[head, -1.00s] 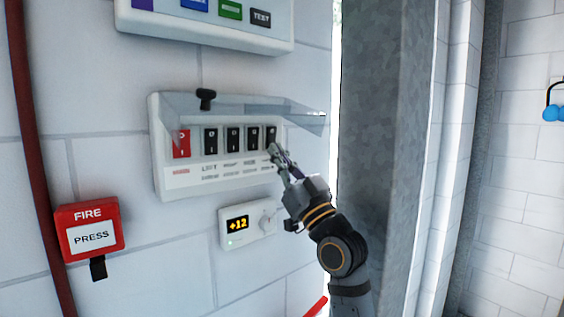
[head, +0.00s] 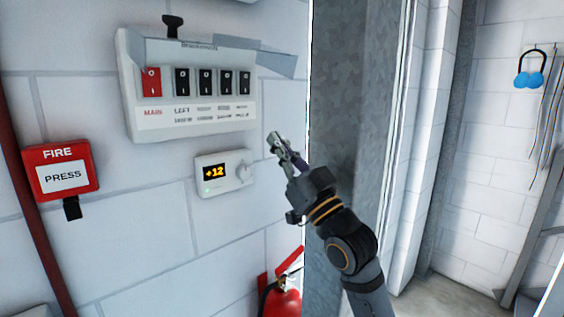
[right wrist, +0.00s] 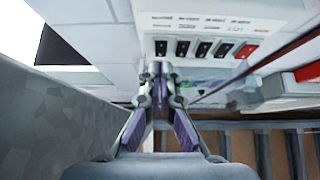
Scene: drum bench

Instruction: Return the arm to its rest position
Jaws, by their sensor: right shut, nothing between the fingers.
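My right gripper (head: 279,147) is shut and empty, in front of the white wall beside the grey metal column. It is apart from the breaker panel (head: 190,122), to the lower right of it in the head view. The panel has one red switch (head: 151,82) and several black switches (head: 206,82), with its clear cover (head: 270,62) raised. In the right wrist view the gripper's fingers (right wrist: 158,75) meet, and the panel (right wrist: 225,14) shows beyond them. My left gripper is not in view.
A grey metal column (head: 350,120) stands close to the right of my right gripper. A thermostat (head: 224,172) reading +12 and a red fire box (head: 61,172) are on the wall. A red extinguisher (head: 283,300) stands below. Blue ear defenders (head: 529,80) hang at far right.

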